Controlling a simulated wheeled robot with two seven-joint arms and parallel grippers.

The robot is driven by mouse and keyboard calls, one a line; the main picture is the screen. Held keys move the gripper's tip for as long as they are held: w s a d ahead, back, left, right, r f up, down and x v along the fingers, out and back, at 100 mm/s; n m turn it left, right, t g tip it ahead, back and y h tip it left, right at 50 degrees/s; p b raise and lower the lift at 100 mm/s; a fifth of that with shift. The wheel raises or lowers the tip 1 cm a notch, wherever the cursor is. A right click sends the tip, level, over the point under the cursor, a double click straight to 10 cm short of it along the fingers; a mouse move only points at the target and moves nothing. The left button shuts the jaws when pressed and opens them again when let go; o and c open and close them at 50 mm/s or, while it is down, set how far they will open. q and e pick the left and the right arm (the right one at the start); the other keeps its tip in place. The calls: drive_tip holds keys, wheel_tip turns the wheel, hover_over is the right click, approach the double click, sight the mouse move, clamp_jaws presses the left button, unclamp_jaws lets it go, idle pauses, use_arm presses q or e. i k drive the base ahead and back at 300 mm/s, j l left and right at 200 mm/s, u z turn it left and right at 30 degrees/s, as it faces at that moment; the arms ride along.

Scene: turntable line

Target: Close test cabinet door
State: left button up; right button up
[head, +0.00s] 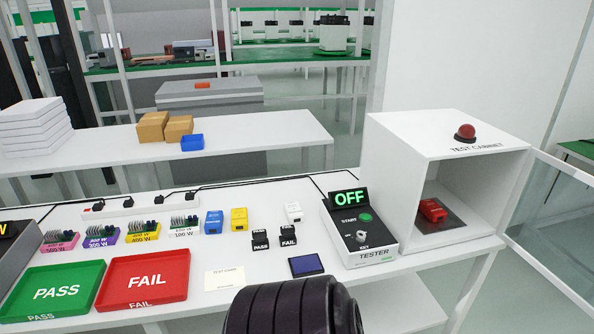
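The white test cabinet (395,165) stands at the right end of the table, with a red dome light (465,132) on top. Its door (560,230), a clear pane in a pale frame, is open. It swings out from the cabinet's right edge towards the lower right, and part of it runs out of the picture. Inside the cabinet a red block (432,210) lies on a dark pad (447,227). Neither of my grippers shows. Only a dark ribbed part of my own body is at the bottom middle.
The tester (372,252) showing OFF stands just left of the cabinet. Green PASS (88,268) and red FAIL (180,265) trays lie at the left. A dark blue panel (306,264) lies near the front edge. Several small coloured modules stand behind the trays. The floor right of the table looks clear.

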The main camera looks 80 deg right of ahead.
sight(535, 153)
drive_tip(key=z, duration=2.7)
